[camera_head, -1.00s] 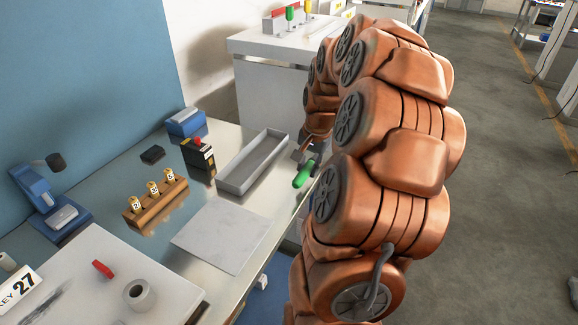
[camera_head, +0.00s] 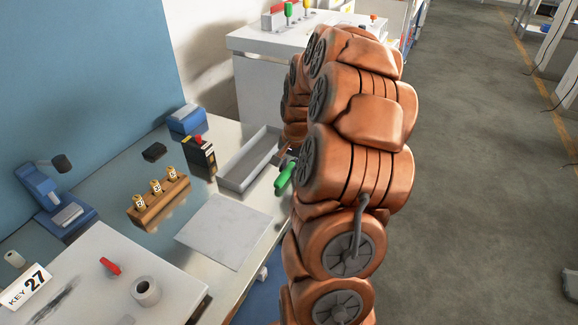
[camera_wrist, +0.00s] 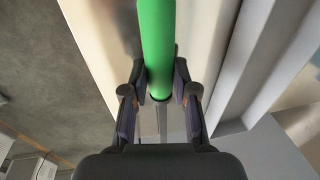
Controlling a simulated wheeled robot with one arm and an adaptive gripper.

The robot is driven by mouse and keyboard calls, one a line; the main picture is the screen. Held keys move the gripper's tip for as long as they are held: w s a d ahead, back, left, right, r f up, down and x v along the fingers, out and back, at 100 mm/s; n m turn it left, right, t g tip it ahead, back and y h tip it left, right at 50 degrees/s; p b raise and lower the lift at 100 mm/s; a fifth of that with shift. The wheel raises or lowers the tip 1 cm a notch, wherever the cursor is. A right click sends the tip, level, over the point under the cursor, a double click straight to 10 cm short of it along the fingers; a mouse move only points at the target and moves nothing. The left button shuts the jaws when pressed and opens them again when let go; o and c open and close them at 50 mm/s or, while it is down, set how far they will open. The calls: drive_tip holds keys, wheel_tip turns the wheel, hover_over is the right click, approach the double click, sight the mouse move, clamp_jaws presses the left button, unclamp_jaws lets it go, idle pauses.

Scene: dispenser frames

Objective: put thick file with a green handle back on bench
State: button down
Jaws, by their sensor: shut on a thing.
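The file's green handle (camera_head: 285,174) shows just left of my copper-coloured arm in the head view, near the bench's right edge beside the grey tray. In the wrist view the green handle (camera_wrist: 157,45) runs up from between my fingers to the top of the picture. My gripper (camera_wrist: 160,92) is shut on the file near the lower end of the handle. A thin grey shaft shows below it between the fingers. My arm hides most of the gripper in the head view. The bench (camera_head: 150,245) has a pale, shiny top; I cannot tell whether the file touches it.
The long grey tray (camera_head: 236,186) lies close to the handle. A flat light-grey sheet (camera_head: 222,232) lies nearer. A wooden block with three bottles (camera_head: 158,203), a black box (camera_head: 199,158) and a blue microscope-like device (camera_head: 52,198) stand farther left. Floor is open at right.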

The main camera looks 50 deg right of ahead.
drive_tip(key=shift+f+b, duration=0.3)
drive_tip(key=c, duration=0.9)
unclamp_jaws()
drive_tip(key=shift+f, duration=0.1)
drive_tip(key=shift+r, duration=0.2)
